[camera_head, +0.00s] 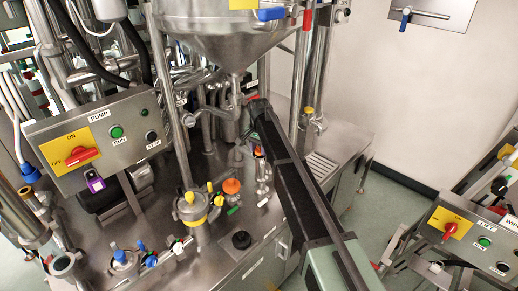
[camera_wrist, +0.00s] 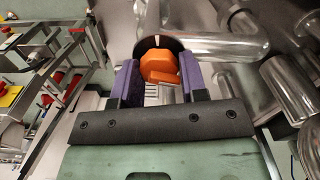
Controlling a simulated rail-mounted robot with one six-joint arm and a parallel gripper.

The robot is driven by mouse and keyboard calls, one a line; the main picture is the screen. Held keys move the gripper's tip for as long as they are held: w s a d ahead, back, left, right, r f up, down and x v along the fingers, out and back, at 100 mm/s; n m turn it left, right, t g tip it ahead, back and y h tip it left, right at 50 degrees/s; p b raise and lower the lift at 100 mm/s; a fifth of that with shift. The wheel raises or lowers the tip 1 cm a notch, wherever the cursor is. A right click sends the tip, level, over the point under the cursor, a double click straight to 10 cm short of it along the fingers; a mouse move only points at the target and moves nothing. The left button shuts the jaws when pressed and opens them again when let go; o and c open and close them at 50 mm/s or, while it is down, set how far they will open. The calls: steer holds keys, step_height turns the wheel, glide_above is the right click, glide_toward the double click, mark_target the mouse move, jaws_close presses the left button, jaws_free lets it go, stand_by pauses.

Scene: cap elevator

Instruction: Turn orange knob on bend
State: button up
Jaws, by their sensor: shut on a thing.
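In the wrist view, an orange knob (camera_wrist: 159,66) with a dark round collar behind it sits on a shiny metal pipe bend (camera_wrist: 226,45). My gripper (camera_wrist: 161,72) has its two purple fingers on either side of the knob and is shut on it. In the head view, my dark arm reaches from the lower right up to the pipework below the steel hopper (camera_head: 225,30). There my gripper and the held knob are mostly hidden by the arm.
Another orange knob (camera_head: 231,186) stands on the steel worktop, beside a yellow-banded valve (camera_head: 190,208). A pump control box (camera_head: 98,140) stands at left and a lift control box (camera_head: 470,238) at right. Upright pipes stand close around my arm.

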steer(key=n, duration=0.5)
steer(key=shift+s+d, duration=0.1)
steer(key=n, duration=0.5)
steer(key=shift+n, duration=0.4)
steer(key=n, duration=0.5)
steer(key=shift+n, duration=0.3)
steer(key=n, duration=0.5)
steer(key=o, duration=0.9)
